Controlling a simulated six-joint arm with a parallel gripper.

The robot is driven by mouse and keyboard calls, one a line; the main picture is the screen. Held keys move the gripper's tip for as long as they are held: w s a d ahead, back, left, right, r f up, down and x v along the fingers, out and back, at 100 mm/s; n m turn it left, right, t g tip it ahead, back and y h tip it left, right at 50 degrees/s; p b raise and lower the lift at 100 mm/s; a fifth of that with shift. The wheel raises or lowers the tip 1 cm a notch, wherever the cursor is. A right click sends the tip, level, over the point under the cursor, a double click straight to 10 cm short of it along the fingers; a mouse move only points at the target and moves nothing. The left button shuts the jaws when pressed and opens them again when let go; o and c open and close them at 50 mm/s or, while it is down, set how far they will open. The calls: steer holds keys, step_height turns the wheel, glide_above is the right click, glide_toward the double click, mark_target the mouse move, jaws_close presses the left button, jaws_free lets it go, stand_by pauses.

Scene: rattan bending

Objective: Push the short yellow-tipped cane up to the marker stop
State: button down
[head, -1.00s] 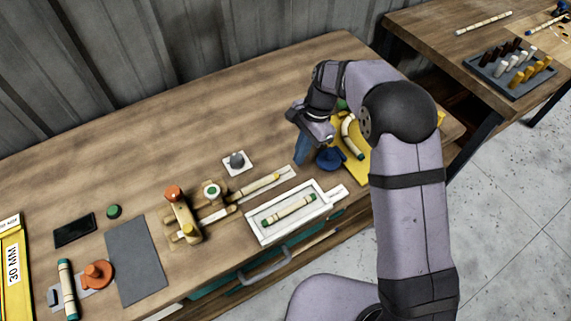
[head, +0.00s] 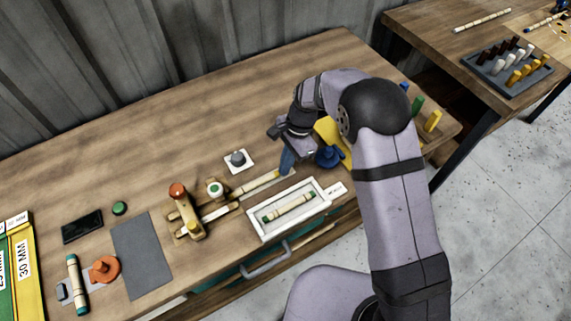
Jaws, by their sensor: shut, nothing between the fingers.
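The short yellow-tipped cane (head: 262,181) lies in the narrow channel right of the wooden jig (head: 187,213). Its yellow end points up and right. My gripper (head: 286,169) is shut and empty, with blue fingers pointing down at the cane's right end. I cannot tell whether they touch it. The jig carries an orange knob (head: 177,191) and a white-and-green knob (head: 214,189). A pale piece (head: 216,212) lies in line with the channel near the jig. I cannot clearly make out which part is the marker stop.
A white tray (head: 254,228) with a green-tipped cane (head: 289,207) lies just in front of the channel. A grey knob on a white plate (head: 239,167) stands behind it. A blue round object (head: 328,156) stands right of my fingers. The table behind is clear.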

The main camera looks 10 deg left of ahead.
mark_target(267, 178)
steer(key=s+a+p, duration=0.1)
steer(key=s+a, duration=0.6)
steer(key=shift+s+a, duration=0.1)
steer(key=shift+s, duration=0.05)
steer(key=shift+w+d, duration=0.4)
steer(key=shift+w, duration=0.05)
steer(key=w+d, duration=0.2)
steer(key=shift+w+d+r, duration=0.2)
steer(key=shift+w+r, duration=0.15)
steer(key=shift+w, duration=0.05)
steer(key=b+v, duration=0.2)
steer(key=v, duration=0.7)
steer(key=shift+r+b, duration=0.2)
steer(key=shift+b, duration=0.1)
steer(key=shift+s, duration=0.1)
